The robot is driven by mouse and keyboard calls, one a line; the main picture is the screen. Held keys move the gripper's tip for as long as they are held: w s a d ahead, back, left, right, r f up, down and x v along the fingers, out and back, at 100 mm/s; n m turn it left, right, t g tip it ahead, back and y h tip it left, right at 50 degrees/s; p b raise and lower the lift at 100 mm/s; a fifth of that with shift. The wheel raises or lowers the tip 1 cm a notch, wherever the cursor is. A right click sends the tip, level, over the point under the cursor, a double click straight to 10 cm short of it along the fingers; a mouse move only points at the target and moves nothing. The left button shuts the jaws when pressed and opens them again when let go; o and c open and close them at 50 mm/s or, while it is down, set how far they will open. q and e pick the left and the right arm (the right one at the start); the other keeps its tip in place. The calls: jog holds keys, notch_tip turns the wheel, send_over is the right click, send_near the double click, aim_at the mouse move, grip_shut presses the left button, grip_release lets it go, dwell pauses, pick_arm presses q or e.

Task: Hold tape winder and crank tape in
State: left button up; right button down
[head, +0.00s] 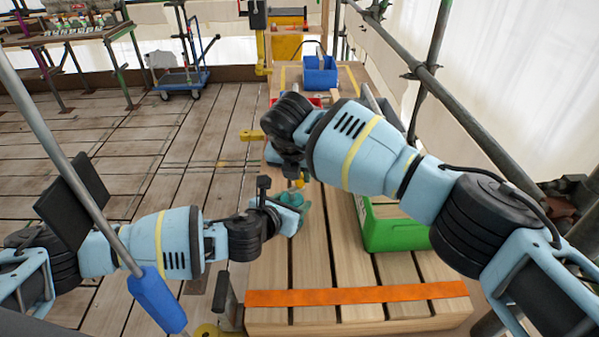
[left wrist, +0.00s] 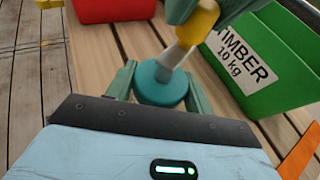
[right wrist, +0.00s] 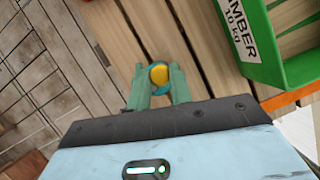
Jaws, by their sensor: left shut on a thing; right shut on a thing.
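The tape winder is a round teal body (left wrist: 160,84) with a pale shaft and a yellow crank knob (left wrist: 198,22) above it. My left gripper (left wrist: 160,88) is shut on the teal body, low over the wooden bench. In the head view, my left gripper (head: 298,208) and the winder are small and partly covered. My right gripper (right wrist: 158,84) comes from above and is shut on the yellow knob (right wrist: 158,74). The teal body shows partly behind the knob in the right wrist view. I cannot make out any tape.
A green crate (head: 395,235) labelled TIMBER 10 kg stands on the bench (head: 315,265), right of the winder. A red bin (left wrist: 110,8) and a blue bin (head: 320,72) are farther back. An orange strip (head: 355,296) crosses the bench's near end. Scaffold poles (head: 480,120) stand at right.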

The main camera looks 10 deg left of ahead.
jog(key=c, duration=1.2)
grip_release()
jog(key=shift+c, duration=0.2)
jog(key=v, duration=1.2)
